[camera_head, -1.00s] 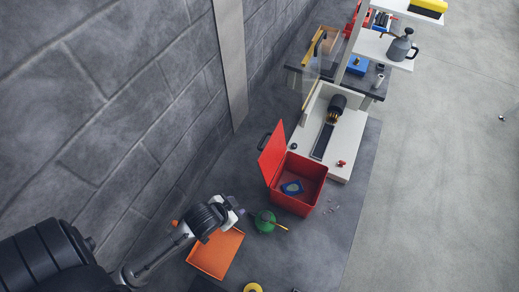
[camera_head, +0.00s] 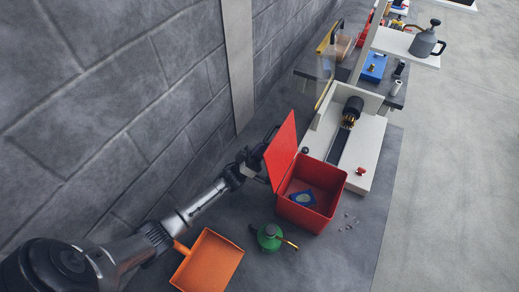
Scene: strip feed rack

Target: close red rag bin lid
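The red rag bin (camera_head: 318,185) stands on the dark floor mat beside the white machine. Its red lid (camera_head: 281,150) is open, standing up and leaning back on the bin's left side. My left arm reaches in from the lower left. My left gripper (camera_head: 262,162) is at the back of the lid, near its dark handle, and partly hidden by the lid. I cannot tell whether it touches the lid or whether its fingers are open. My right gripper is not in view.
An orange tray (camera_head: 211,262) and a green round can (camera_head: 269,237) with a thin spout are on the mat in front of the bin. The white machine base (camera_head: 362,155) stands close behind the bin. A block wall (camera_head: 110,110) runs along the left. Open floor (camera_head: 455,190) lies to the right.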

